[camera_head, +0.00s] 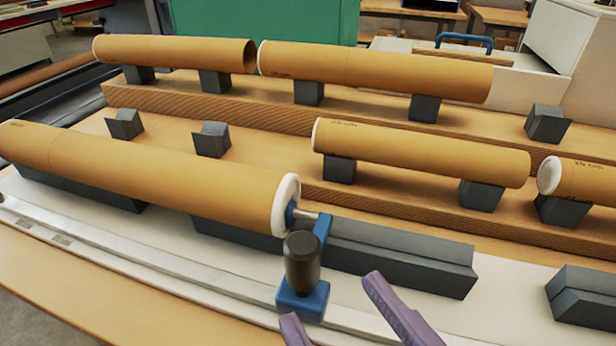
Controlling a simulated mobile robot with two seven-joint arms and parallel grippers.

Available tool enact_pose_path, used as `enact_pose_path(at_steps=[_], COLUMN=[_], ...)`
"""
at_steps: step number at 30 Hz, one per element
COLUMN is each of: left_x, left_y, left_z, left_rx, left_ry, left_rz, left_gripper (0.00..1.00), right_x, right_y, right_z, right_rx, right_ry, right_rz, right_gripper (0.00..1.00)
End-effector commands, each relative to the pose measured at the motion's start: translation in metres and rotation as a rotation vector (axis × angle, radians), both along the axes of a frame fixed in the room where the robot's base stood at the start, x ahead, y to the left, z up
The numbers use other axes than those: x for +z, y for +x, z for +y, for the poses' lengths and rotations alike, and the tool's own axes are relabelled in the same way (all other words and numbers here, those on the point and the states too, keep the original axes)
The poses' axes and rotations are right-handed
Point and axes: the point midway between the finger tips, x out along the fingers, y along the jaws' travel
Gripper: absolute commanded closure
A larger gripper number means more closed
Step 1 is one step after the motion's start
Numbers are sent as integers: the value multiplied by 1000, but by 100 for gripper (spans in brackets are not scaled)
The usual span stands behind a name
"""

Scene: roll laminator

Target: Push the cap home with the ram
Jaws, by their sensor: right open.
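A long brown cardboard tube (150,170) lies in front on dark grey cradles, with a white cap (286,204) at its right end. The ram (303,290) is a blue carriage with a black upright knob, standing on the pale metal rail. Its silver rod and blue pad point left at the cap; the pad appears at or against the cap's face, and I cannot tell whether they touch. My right gripper (335,305) shows two purple fingers at the bottom, spread apart, just in front and right of the knob, with nothing between them. My left gripper is not in view.
Several more capped tubes (375,75) rest on grey blocks on wooden steps behind. A metal rail (150,262) runs along the front of the bench. A long grey cradle (400,255) lies empty right of the ram.

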Motion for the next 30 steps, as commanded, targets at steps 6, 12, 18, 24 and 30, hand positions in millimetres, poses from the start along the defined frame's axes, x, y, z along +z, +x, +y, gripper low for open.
enact_pose_path(at_steps=[6,12,18,24,30], left_x=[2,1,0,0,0], left_y=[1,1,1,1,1], left_z=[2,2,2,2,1], left_rx=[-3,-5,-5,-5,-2], left_ry=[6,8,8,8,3], left_rz=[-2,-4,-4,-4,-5], left_gripper=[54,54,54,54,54], right_x=[3,3,2,1,1], right_y=[25,60,82,88,88], right_z=[13,30,41,45,44], right_rx=[-2,-2,-2,-1,-1], right_ry=[4,4,2,2,2], right_rz=[-10,-8,-7,-4,-4], right_gripper=[36,36,36,36,41])
